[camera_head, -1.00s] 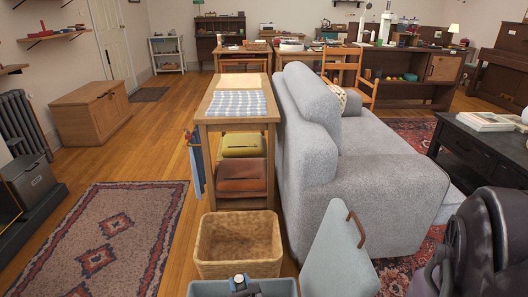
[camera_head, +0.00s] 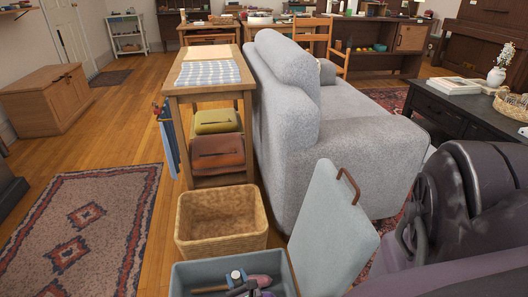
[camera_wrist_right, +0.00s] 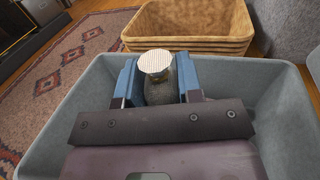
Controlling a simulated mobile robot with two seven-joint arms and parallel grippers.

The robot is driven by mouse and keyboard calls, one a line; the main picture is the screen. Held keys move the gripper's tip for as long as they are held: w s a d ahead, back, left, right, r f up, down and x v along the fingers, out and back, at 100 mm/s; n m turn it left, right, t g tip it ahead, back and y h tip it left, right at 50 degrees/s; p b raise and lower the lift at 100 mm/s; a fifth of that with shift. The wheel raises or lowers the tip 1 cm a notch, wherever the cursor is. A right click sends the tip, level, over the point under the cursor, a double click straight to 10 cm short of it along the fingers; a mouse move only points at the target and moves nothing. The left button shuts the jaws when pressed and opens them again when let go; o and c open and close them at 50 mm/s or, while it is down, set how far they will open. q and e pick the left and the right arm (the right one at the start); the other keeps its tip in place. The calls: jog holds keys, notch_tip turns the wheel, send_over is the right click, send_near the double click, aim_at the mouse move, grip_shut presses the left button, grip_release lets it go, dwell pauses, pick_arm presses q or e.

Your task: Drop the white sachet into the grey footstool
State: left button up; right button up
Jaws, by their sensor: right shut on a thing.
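The grey footstool (camera_head: 196,271) stands open at the bottom of the head view, its padded lid (camera_head: 333,220) tilted up on the right. Its rim also frames the wrist view (camera_wrist_right: 52,133). My right gripper (camera_head: 237,277) is over the footstool's opening; its blue fingers also show in the wrist view (camera_wrist_right: 158,80). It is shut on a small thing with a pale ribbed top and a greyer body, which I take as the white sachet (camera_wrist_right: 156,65). Its height above the footstool floor is unclear. My left gripper is not in view.
A reddish thing (camera_head: 260,281) and a thin brown one (camera_head: 208,289) show inside the footstool. An empty woven basket (camera_head: 222,243) stands just behind it. The grey sofa (camera_head: 350,150) is to the right, and a patterned rug (camera_head: 85,230) lies on the left.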

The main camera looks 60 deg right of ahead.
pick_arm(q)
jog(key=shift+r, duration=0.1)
pick_arm(e)
jog(key=shift+f, duration=0.25)
jog(key=o, duration=1)
jog(key=shift+r, duration=0.35)
pick_arm(q)
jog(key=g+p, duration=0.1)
jog(key=p, duration=0.1)
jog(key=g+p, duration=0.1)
jog(key=p, duration=0.5)
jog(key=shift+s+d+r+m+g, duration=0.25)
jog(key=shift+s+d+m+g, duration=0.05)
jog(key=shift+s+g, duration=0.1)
pick_arm(e)
notch_tip(320, 180, up, 19)
jog(key=shift+r, duration=0.2)
